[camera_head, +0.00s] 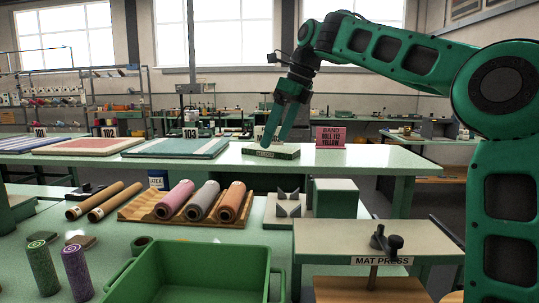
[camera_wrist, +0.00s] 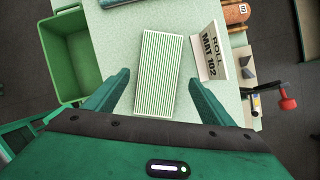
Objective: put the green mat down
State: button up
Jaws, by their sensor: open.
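A green-and-white striped mat (camera_wrist: 158,75) lies flat on the pale speckled table top in the wrist view. My gripper (camera_wrist: 157,88) is open, with one finger on each side of the mat's near half and a visible gap on both sides. In the head view my gripper (camera_head: 271,141) points down at the far bench, just over a flat green-edged slab (camera_head: 272,152) with a small label. I cannot tell for sure that this slab is the striped mat. How high the fingertips are above the table is unclear.
A white sign reading ROLL MAT 102 (camera_wrist: 210,52) stands right of the mat. A green bin (camera_wrist: 66,60) is at the left. In the head view a pink sign (camera_head: 330,138) stands right of the slab, and a blue-edged mat (camera_head: 180,148) lies left. Bench between them is clear.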

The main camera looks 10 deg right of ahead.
jog(key=shift+x, duration=1.35)
jog(key=c, duration=1.3)
jog(key=shift+o, duration=0.2)
jog(key=shift+r, duration=0.1)
